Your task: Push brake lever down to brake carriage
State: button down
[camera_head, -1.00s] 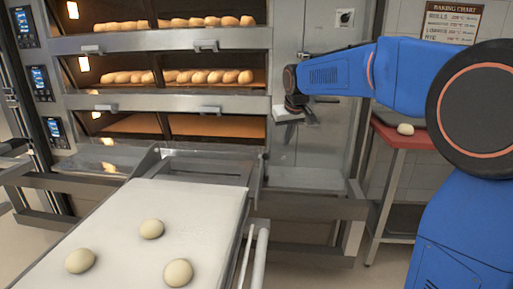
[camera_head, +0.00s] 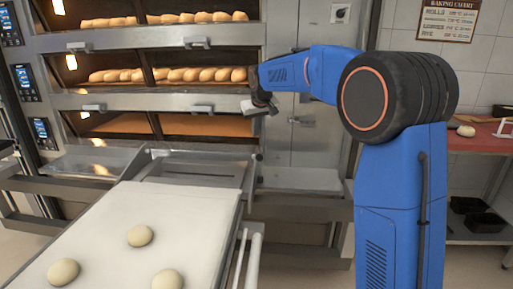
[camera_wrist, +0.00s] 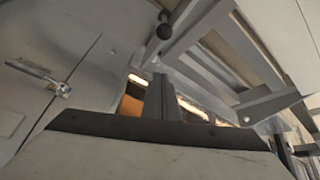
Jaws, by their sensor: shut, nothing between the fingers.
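A black ball knob (camera_wrist: 165,31) on a short stem shows at the top of the wrist view, beside grey metal bars; it looks like the brake lever's end. My gripper (camera_wrist: 158,82) is shut and empty, its fingers pointing toward the knob with a visible gap in the picture. In the head view my gripper (camera_head: 256,107) is in front of the oven's right side, near the carriage's far end. The carriage (camera_head: 190,212) has a pale loading surface with three dough balls.
The deck oven (camera_head: 165,90) stands behind the carriage, with bread on two lit decks. A metal door with a latch (camera_wrist: 40,75) is at the left in the wrist view. A red-topped bench (camera_head: 475,142) stands at the right. A carriage side rail (camera_head: 253,255) runs along the near right.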

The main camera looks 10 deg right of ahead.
jog(key=x, duration=1)
jog(key=shift+f, duration=0.1)
jog(key=shift+s+d, duration=0.2)
jog(key=shift+s, duration=0.85)
jog(key=shift+s+d+f, duration=0.15)
jog(key=shift+s+f, duration=0.05)
jog(key=shift+s, duration=0.7)
jog(key=shift+s, duration=0.1)
